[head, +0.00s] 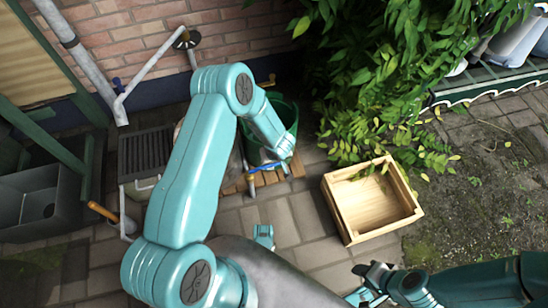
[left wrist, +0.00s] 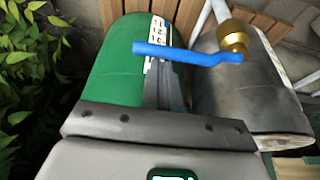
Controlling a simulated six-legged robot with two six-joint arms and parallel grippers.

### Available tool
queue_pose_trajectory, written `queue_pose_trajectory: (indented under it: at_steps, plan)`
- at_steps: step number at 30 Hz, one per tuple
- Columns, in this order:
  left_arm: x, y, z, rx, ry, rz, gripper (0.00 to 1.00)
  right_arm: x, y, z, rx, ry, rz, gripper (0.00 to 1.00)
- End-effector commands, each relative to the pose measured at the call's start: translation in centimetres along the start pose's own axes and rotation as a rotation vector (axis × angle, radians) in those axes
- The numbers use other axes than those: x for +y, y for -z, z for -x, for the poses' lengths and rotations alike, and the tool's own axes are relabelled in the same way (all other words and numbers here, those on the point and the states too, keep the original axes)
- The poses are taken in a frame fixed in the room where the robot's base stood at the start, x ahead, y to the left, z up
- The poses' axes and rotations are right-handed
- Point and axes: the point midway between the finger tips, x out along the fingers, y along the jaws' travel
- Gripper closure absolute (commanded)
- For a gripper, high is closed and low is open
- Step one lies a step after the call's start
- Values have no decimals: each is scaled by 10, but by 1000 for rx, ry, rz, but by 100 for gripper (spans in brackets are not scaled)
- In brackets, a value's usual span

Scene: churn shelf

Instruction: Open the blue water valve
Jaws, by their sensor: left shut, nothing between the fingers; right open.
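The blue water valve has a blue lever (left wrist: 190,52) on a brass fitting (left wrist: 232,40), at the top of the left wrist view. The lever also shows in the head view as a small blue strip (head: 262,167) below the green bucket. My left gripper (left wrist: 159,40) is shut and empty. Its fingers lie behind the lever's free end in the left wrist view; I cannot tell whether they touch it. In the head view the left forearm comes down over the bucket and hides part of the valve. My right gripper (head: 368,283) is open and empty at the lower right, away from the valve.
A green bucket (head: 289,110) stands behind the valve on wooden slats (head: 235,186). An open wooden crate (head: 347,236) sits on the paving to the right. Leafy branches (head: 385,70) hang at upper right. A stone sink (head: 38,205) stands at far left.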

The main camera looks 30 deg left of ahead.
Motion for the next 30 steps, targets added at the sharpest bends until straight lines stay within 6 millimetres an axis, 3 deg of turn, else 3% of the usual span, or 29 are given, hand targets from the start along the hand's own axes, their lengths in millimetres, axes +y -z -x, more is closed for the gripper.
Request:
queue_pose_trajectory:
  at_steps: [17,30]
  plan:
    - [0,-2,-1,-1,-8,-25,100,0,0,1,0,0,0,57]
    - [-2,-29,9,-4,-110,-301,100,-4,-2,8,-6,1,6,57]
